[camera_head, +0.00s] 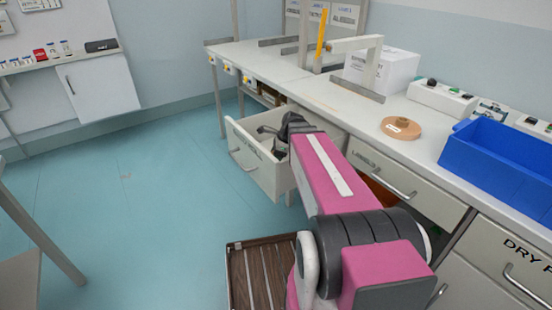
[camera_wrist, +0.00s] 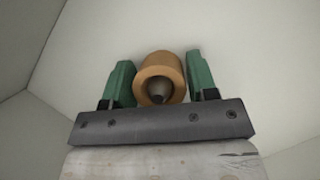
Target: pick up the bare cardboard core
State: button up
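The bare cardboard core (camera_wrist: 174,74) is a short tan tube in the wrist view. Its open end faces the camera, with something grey in its hole. My gripper (camera_wrist: 160,76) has its two green fingers on either side of the core. The fingers lie very close to its sides; I cannot tell whether they press on it. In the head view my gripper (camera_head: 272,140) is down inside the open drawer (camera_head: 252,160), and the core is not clearly seen there.
Pale drawer walls surround the gripper in the wrist view. On the worktop (camera_head: 338,117) are a tan disc (camera_head: 401,129), a blue bin (camera_head: 500,168) and a white box (camera_head: 392,72). A brown slatted crate (camera_head: 258,277) is on the floor. Open floor lies left.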

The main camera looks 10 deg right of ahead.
jog(key=c, duration=0.4)
jog(key=shift+r, duration=0.15)
